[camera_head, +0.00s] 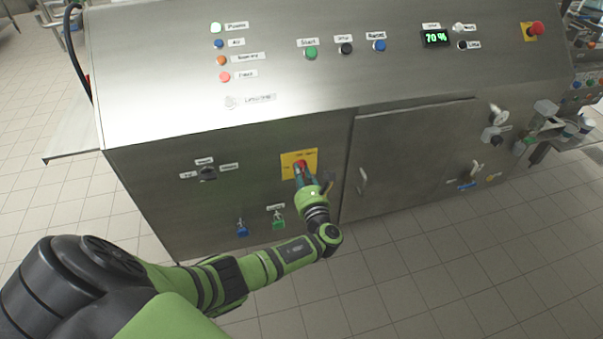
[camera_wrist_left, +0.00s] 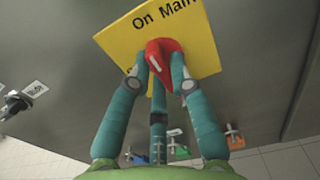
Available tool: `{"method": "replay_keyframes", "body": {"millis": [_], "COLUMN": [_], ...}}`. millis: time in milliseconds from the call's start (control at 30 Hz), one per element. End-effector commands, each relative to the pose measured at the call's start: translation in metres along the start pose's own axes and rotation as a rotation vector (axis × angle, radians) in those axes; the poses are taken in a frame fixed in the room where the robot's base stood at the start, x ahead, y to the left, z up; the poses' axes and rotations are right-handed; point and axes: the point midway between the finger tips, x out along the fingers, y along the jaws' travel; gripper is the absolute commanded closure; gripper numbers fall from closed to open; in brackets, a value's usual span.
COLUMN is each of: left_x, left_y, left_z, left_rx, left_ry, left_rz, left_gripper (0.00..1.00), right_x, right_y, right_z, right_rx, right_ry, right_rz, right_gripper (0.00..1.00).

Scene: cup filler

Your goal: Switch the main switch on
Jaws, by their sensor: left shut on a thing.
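The main switch is a red knob (camera_wrist_left: 163,58) on a yellow plate (camera_head: 287,170) on the front of the steel machine. The plate fills the top of the left wrist view (camera_wrist_left: 119,44), where the words "On" and "Main" can be read in part. My left gripper (camera_head: 301,173) is at the knob, and its teal fingers (camera_wrist_left: 160,75) are shut around it. In the head view the gripper and wrist hide most of the knob. My right gripper is not in view.
A black selector (camera_head: 208,173) is left of the plate, with blue (camera_head: 242,229) and green (camera_head: 278,220) valve handles below. A cabinet door handle (camera_head: 362,181) is to the right. A red emergency button (camera_head: 537,28) is at the top right. The tiled floor in front is clear.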

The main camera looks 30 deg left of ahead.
Motion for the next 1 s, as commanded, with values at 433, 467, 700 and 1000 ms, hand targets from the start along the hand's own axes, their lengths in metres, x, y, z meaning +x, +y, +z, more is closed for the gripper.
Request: {"method": "replay_keyframes", "body": {"millis": [433,467,700,1000], "left_x": [0.000,0.000,-0.001,-0.041], "left_y": [0.000,0.000,0.000,0.000], "left_z": [0.000,0.000,0.000,-0.002], "left_rx": [0.005,0.004,0.003,0.003], "left_ry": [0.000,0.000,0.000,0.003], "left_rz": [0.000,0.000,0.000,-0.004], "left_gripper": [0.55,0.55,0.55,0.55], "right_x": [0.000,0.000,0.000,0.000], "right_y": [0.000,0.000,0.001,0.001], "right_z": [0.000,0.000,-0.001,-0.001], "right_rx": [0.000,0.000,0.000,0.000], "right_ry": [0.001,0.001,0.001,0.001], "right_rz": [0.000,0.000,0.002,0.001], "right_gripper": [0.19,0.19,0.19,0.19]}}
